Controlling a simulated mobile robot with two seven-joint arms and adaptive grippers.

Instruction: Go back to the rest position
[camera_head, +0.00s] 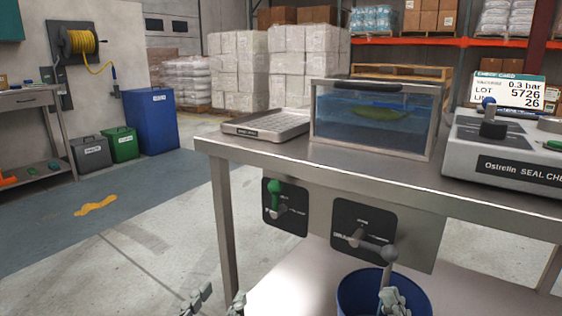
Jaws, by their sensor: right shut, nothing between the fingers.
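My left gripper (217,298) shows at the bottom edge, left of centre. Its two fingers stand apart with bare floor between them, and nothing is held. My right gripper (393,300) shows at the bottom edge in front of the blue bin (345,300). Its fingers are together and hold nothing. Both grippers are low, below the bench top (330,170), and most of both arms is out of view. On the panel under the bench, a green-handled lever (275,197) and a grey-knobbed lever (365,241) stick out; the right gripper is below the grey one.
On the bench stand a flat tray (268,124), a clear water tank (372,118) and a seal checker (510,150). Its front edge and leg (224,225) are close to my grippers. Open floor (130,240) lies to the left, with an orange patch.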

